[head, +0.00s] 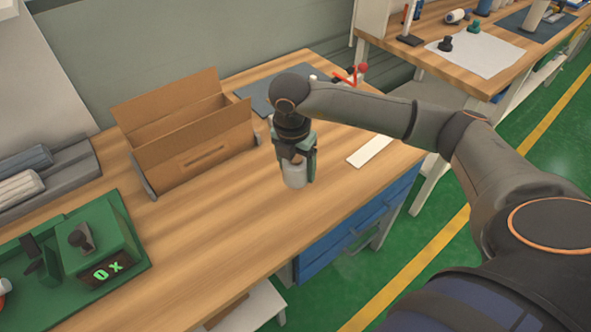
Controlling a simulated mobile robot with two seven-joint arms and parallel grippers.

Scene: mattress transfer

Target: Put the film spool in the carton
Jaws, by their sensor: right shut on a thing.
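The open cardboard carton (188,151) stands on the wooden workbench at the left of centre, its flaps raised. My right gripper (296,163) points down to the right of the carton. It is shut on a whitish cylindrical thing, which looks like the film spool (294,177). The gripper hides the spool's upper part. I cannot tell whether the spool touches the bench top. My left gripper is not in view.
A green device with a lit display (106,272) sits on a green tray at the front left. Grey rolls (22,175) lie left of the carton. A dark mat (275,92) and a white strip (369,151) lie on the bench (235,235). Its front middle is clear.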

